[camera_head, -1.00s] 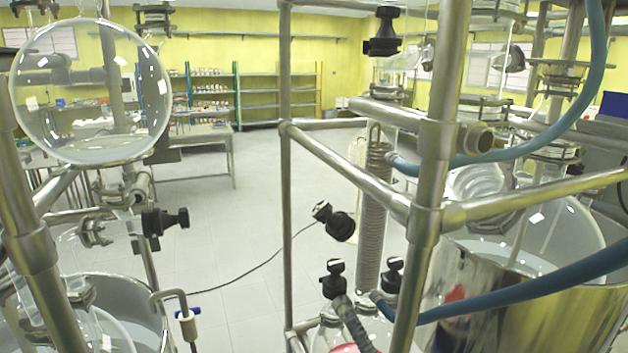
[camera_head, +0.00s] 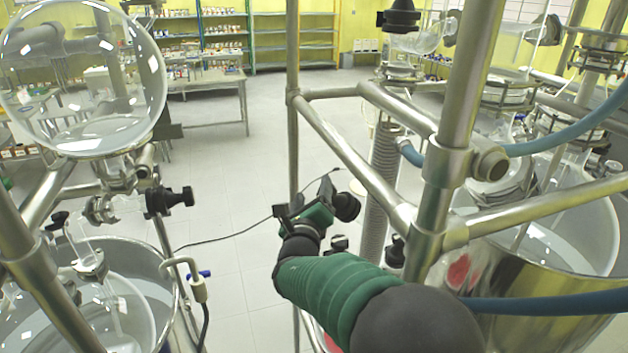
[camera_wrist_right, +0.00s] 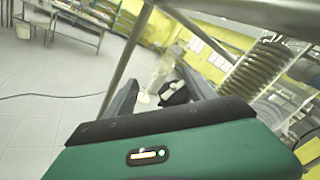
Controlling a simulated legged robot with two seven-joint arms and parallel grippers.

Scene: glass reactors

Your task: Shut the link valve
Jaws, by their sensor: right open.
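Several black-knobbed valves show; none carries a readable label, so I cannot tell for certain which is the link valve. The black knob (camera_head: 347,207) in the middle of the head view sits right beside my right gripper (camera_head: 307,199). My green right arm comes up from the bottom, and its gripper is open. In the right wrist view a black knob (camera_wrist_right: 176,95) shows between the two dark fingers of my right gripper (camera_wrist_right: 157,85), apparently beyond the tips. Contact is not visible. My arm partly hides the lower black knobs. My left gripper is out of view.
Steel frame bars (camera_head: 350,165) stand close to the right of my gripper. A coiled glass condenser (camera_head: 384,160) is behind them. A steel vessel (camera_head: 540,300) with blue hoses is at right. Another black valve (camera_head: 168,201) is at left. Open floor (camera_head: 225,170) lies between.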

